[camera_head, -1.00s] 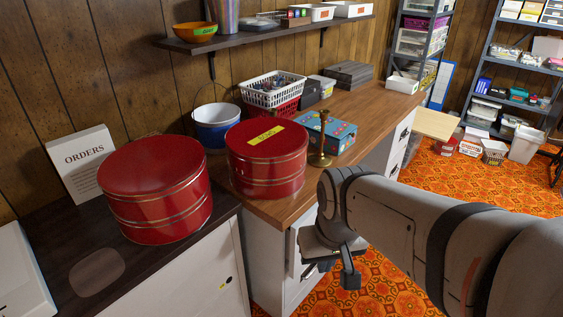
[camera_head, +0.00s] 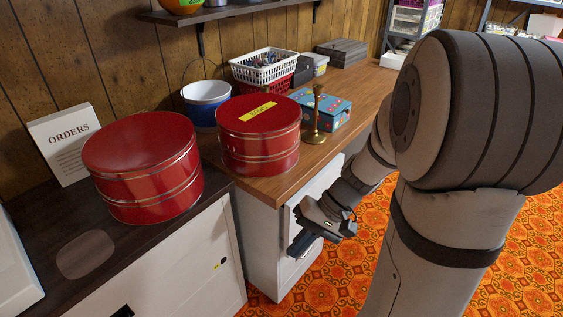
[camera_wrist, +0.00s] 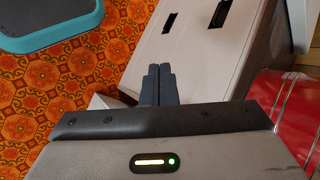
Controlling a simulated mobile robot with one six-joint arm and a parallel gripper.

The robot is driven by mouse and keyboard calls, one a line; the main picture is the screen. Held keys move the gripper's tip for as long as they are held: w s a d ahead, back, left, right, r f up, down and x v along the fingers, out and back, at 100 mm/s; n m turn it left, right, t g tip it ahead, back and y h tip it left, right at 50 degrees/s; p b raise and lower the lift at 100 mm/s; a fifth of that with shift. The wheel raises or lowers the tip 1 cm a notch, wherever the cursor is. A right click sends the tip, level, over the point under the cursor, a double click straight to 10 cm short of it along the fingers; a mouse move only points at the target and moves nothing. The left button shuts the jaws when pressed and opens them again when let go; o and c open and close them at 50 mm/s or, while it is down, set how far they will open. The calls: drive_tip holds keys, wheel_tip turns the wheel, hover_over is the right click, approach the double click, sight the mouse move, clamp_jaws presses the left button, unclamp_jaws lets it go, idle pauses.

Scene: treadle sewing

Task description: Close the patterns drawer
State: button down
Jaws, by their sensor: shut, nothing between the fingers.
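The white drawer unit (camera_head: 262,240) stands under the wooden counter in the head view. My gripper (camera_head: 298,246) is in front of it, angled downward, and partly covers its front. A white front panel (camera_head: 312,200) shows just above the gripper. In the wrist view my gripper (camera_wrist: 159,82) is shut and empty, its fingertips over or close to a white face (camera_wrist: 195,60) with dark slots. A white edge (camera_wrist: 100,102) shows left of the fingers, partly hidden. I cannot read a patterns label or tell how far any drawer stands out, nor whether the fingers touch it.
Two red tins (camera_head: 143,165) (camera_head: 259,140), a brass candlestick (camera_head: 316,115), a blue patterned box (camera_head: 325,110) and a blue bucket (camera_head: 207,103) stand on the counters. An orders sign (camera_head: 66,140) is at left. Orange patterned floor (camera_head: 345,275) is clear in front.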

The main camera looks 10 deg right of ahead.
drive_tip(key=w+d+f+m+t+y+b, duration=0.2)
drive_tip(key=w+d+f+m+t, duration=0.2)
drive_tip(key=w+d+f+t, duration=0.35)
drive_tip(key=w+d+f+m+t+y+b, duration=0.2)
drive_tip(key=w+d+f+m+t, duration=0.3)
drive_tip(key=d+t, duration=0.45)
drive_tip(key=w+a+f+g, duration=0.1)
drive_tip(key=w+a, duration=0.6)
drive_tip(key=w, duration=0.3)
drive_tip(key=shift+w+f+h, duration=0.25)
drive_tip(key=shift+w+h, duration=0.1)
drive_tip(key=shift+h, duration=0.05)
drive_tip(key=shift+d, duration=0.1)
